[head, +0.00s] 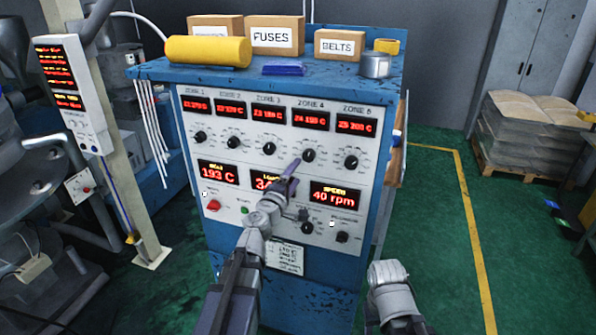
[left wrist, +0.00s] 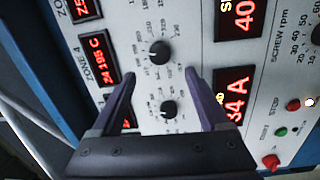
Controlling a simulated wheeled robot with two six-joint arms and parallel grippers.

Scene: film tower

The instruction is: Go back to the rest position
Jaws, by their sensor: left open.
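My left gripper (head: 290,172) is in front of the white control panel (head: 240,187), just below and left of the ZONE 4 knob (head: 309,155). In the left wrist view my left gripper (left wrist: 160,76) is open with nothing held. The ZONE 4 knob (left wrist: 159,52) shows just beyond the gap between its fingertips, and another knob (left wrist: 168,109) shows between the fingers. I cannot tell whether the fingers touch the panel. Part of my right arm shows at the lower right of the head view, but its gripper is out of view.
The blue cabinet (head: 290,78) carries boxes, a yellow roll (head: 208,51) and a metal tin (head: 375,65) on top. A post with a display unit (head: 72,90) stands at left. Green floor (head: 425,230) is open at right, before a loaded pallet (head: 530,135).

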